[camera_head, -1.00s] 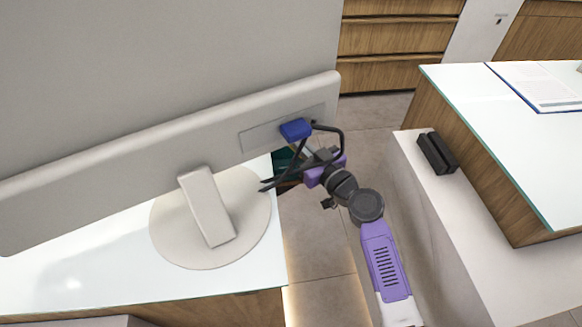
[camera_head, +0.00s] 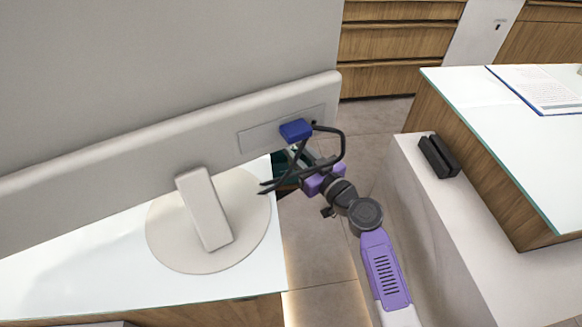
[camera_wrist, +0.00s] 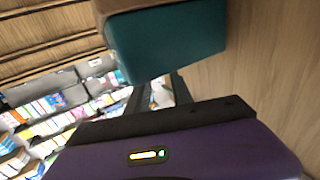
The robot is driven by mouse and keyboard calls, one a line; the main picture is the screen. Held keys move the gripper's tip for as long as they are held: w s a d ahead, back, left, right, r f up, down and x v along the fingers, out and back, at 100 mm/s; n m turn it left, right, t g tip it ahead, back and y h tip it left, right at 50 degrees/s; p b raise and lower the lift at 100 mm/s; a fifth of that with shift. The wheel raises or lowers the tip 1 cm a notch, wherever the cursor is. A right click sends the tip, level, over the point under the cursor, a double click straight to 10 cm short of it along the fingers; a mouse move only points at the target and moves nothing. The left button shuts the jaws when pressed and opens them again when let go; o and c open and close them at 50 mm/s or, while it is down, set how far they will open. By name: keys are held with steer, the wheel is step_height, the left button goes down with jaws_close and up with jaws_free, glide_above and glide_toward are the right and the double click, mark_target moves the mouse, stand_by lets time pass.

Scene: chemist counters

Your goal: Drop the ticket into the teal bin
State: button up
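My gripper (camera_head: 289,157) reaches past the right end of the large grey monitor, with its purple wrist behind it. A dark teal surface, which looks like the teal bin (camera_head: 281,172), shows partly behind the gripper beside the counter edge. In the wrist view a teal box with a brown upper part (camera_wrist: 170,45) is close in front of the two grey fingers and hides their tips. A small pale patch shows between the fingers; I cannot tell whether it is the ticket. I cannot make out the ticket clearly in either view.
The monitor (camera_head: 120,160) and its round stand (camera_head: 165,240) fill the left counter (camera_head: 70,285). A blue block (camera_head: 295,130) shows at the monitor's right end. A black device (camera_head: 438,156) sits on the lower right counter. A clipboard (camera_head: 540,88) lies above it. Floor shows between the counters.

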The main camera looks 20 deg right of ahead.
steer(key=b+v, duration=0.1)
steer(key=v, duration=0.7)
steer(key=shift+w, duration=0.1)
steer(key=s+d+m+h, duration=0.4)
steer(key=s+m+h, duration=0.25)
steer(key=s, duration=0.65)
steer(key=s+a+r+n+g+p, duration=0.1)
steer(key=s+a+r, duration=0.1)
steer(key=s, duration=0.7)
steer(key=s+a+r+n+y+p, duration=0.1)
steer(key=s+a, duration=0.1)
steer(key=s, duration=0.7)
steer(key=s+a+r+n+g+p, duration=0.1)
steer(key=s+a+r, duration=0.1)
steer(key=s, duration=0.7)
steer(key=shift+a+r+g, duration=0.2)
steer(key=shift+r+g, duration=0.1)
